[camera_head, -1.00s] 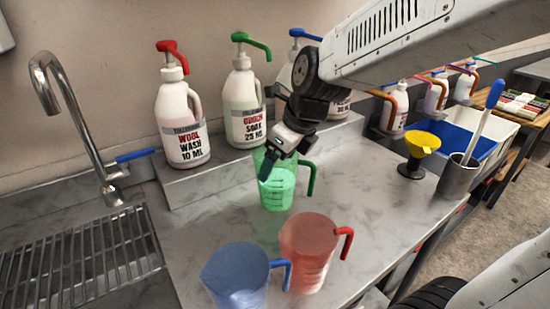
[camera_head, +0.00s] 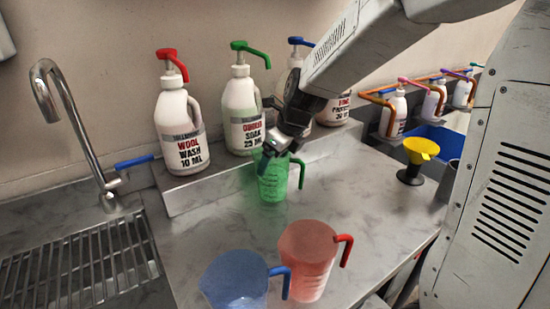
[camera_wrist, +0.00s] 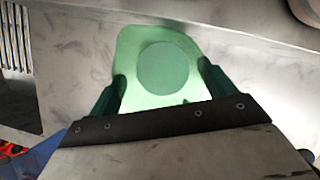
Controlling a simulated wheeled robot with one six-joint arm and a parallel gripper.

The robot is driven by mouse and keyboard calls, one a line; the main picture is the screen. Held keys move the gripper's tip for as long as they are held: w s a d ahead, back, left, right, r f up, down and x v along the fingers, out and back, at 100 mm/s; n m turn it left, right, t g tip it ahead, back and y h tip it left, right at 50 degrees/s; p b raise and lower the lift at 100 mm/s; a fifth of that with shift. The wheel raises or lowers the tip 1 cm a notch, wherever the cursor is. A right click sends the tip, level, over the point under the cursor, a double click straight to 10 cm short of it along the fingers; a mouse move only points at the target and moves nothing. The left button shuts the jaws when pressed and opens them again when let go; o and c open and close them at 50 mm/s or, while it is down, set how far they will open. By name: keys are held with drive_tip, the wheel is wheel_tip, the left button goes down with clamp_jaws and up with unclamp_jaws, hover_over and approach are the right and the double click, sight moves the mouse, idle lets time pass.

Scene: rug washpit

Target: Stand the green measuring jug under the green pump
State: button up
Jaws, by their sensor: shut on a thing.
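The green measuring jug (camera_head: 273,180) is translucent, upright, with its handle to the right. It is at the counter just in front of the raised ledge; I cannot tell whether its base touches the counter. My gripper (camera_head: 268,155) is shut on its rim from above. In the wrist view the green jug (camera_wrist: 165,68) is seen from above between my two fingers (camera_wrist: 162,92). The green pump (camera_head: 250,50) tops a white bottle (camera_head: 243,115) labelled odour soak on the ledge, behind and left of the jug. Its spout points right and forward.
A red-pump bottle (camera_head: 180,125) stands left on the ledge (camera_head: 215,180); a blue-pump bottle (camera_head: 296,90) is partly behind my arm. A red jug (camera_head: 307,258) and blue jug (camera_head: 236,282) stand in front. A yellow funnel (camera_head: 421,148) is right. A tap (camera_head: 75,125) and sink grate are left.

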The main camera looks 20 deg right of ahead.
drive_tip(key=shift+f, duration=0.15)
drive_tip(key=o, duration=1.8)
drive_tip(key=shift+c, duration=0.2)
